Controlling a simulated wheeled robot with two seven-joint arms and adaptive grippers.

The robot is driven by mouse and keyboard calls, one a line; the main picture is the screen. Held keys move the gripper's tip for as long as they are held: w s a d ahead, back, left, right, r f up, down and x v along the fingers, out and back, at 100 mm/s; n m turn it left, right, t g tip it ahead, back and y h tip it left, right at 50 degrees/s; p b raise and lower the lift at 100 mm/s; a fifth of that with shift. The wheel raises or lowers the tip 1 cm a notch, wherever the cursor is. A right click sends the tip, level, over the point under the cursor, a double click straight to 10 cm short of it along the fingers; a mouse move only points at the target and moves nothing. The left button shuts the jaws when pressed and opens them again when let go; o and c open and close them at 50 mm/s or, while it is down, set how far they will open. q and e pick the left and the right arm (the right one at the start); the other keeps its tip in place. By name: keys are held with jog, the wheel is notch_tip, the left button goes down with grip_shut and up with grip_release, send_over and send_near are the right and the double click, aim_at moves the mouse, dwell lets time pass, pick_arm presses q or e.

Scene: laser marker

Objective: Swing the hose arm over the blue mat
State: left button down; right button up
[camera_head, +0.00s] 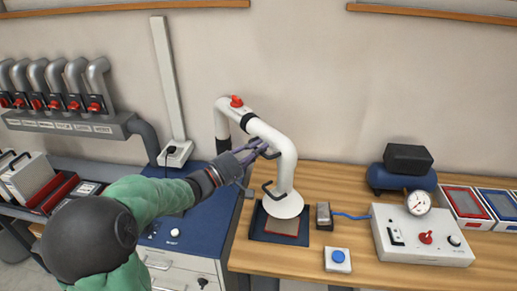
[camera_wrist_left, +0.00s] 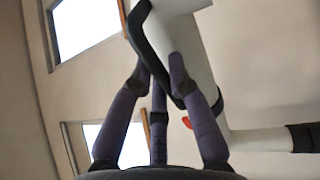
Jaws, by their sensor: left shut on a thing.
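The white hose arm (camera_head: 272,135) bends down to a round white hood (camera_head: 283,206) at its lower end. The hood hangs over a dark blue mat (camera_head: 262,232) on the wooden bench and hides part of it. A reddish-brown plate (camera_head: 283,226) lies on the mat, partly under the hood. My left gripper (camera_head: 262,149) is at the tube's down-bend. In the left wrist view its purple fingers (camera_wrist_left: 160,85) close around a black handle (camera_wrist_left: 150,45) beside the white tube. The exact finger contact is partly hidden. My right gripper is not in view.
A small metal block (camera_head: 323,215) and a blue button box (camera_head: 338,260) stand right of the mat. A control box with a gauge (camera_head: 422,238) sits farther right. My left arm crosses above the blue cabinet top (camera_head: 200,225). A valve row (camera_head: 60,85) lines the left wall.

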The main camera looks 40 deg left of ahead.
pick_arm(q)
jog(key=c, duration=1.2)
grip_release()
jog(key=shift+o, duration=0.2)
jog(key=v, duration=1.2)
jog(key=shift+w+f, duration=0.1)
jog(key=shift+f, duration=0.05)
